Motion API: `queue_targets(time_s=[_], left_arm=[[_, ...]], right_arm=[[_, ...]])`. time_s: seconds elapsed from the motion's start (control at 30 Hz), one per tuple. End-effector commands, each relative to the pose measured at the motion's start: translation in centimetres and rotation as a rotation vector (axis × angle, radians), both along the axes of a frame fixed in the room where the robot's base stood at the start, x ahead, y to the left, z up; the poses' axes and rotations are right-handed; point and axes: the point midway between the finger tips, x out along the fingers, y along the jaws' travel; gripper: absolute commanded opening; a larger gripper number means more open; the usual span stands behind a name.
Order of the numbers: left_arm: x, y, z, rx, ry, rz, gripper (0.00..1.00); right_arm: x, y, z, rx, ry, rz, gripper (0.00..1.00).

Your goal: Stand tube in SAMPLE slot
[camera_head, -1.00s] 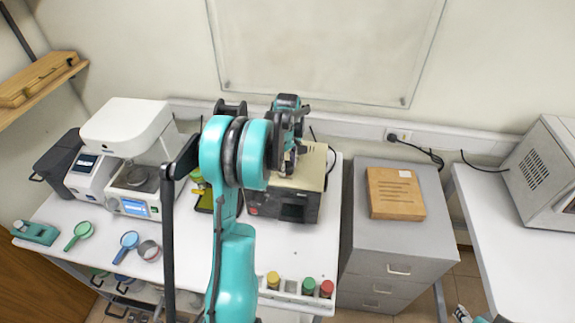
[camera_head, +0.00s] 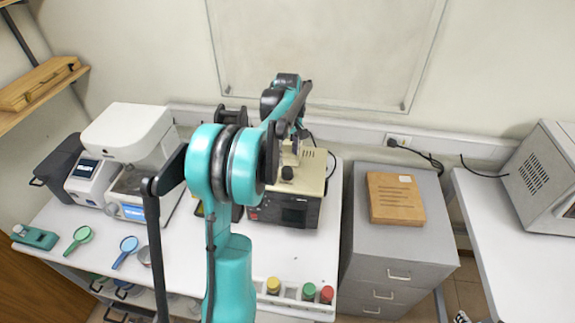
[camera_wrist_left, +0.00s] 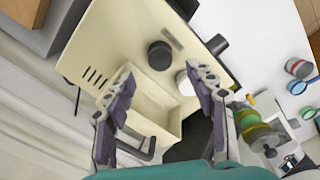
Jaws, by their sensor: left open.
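In the head view, a white rack (camera_head: 291,300) at the table's front edge holds bottles with a yellow cap (camera_head: 273,284), a green cap (camera_head: 309,291) and a red cap (camera_head: 326,293). I cannot make out a separate tube or a SAMPLE label. My left gripper (camera_head: 292,150) is over the beige machine (camera_head: 312,177), partly hidden by my arm. In the left wrist view the gripper (camera_wrist_left: 160,82) is open, with nothing between its fingers, above the machine's (camera_wrist_left: 110,38) open recess and black knob. Only a doubtful sliver at the bottom edge may be my right gripper (camera_head: 462,317).
A white instrument (camera_head: 130,130) stands at the table's left. Magnifiers (camera_head: 129,244) lie at the front left. A green and yellow object (camera_wrist_left: 254,128) stands beside the machine. A grey cabinet (camera_head: 395,245) stands right of the table.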

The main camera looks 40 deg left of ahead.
Motion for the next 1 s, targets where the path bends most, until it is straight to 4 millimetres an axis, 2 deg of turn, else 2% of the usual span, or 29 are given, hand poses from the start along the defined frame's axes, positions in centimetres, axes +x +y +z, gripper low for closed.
queue_targets(time_s=[0.1,0.27,0.37,0.47,0.7,0.87,1.0], left_arm=[[0.0,0.0,2.2,0.000,0.000,0.000,0.55],[0.0,-0.1,3.7,0.001,-0.001,-0.002,0.55],[-0.3,-1.0,4.5,0.007,-0.013,-0.036,0.55],[-0.9,-3.4,5.6,0.025,-0.045,-0.128,0.55],[-4.6,-12.0,8.0,0.115,-0.178,-0.506,0.55],[-8.2,-17.2,8.2,0.190,-0.269,-0.766,0.55],[-11.6,-21.1,7.3,0.266,-0.345,-0.988,0.55]], right_arm=[[0.0,0.0,0.0,0.000,0.000,0.000,0.40],[0.0,0.0,0.0,0.000,0.000,0.000,0.40],[0.0,0.0,0.0,0.000,0.000,0.000,0.40],[0.0,0.0,0.0,0.000,0.000,0.000,0.40],[0.0,0.0,0.0,0.000,0.000,0.000,0.40],[0.0,0.0,0.0,0.000,0.000,0.000,0.40],[0.0,0.0,0.0,0.000,0.000,0.000,0.40]])
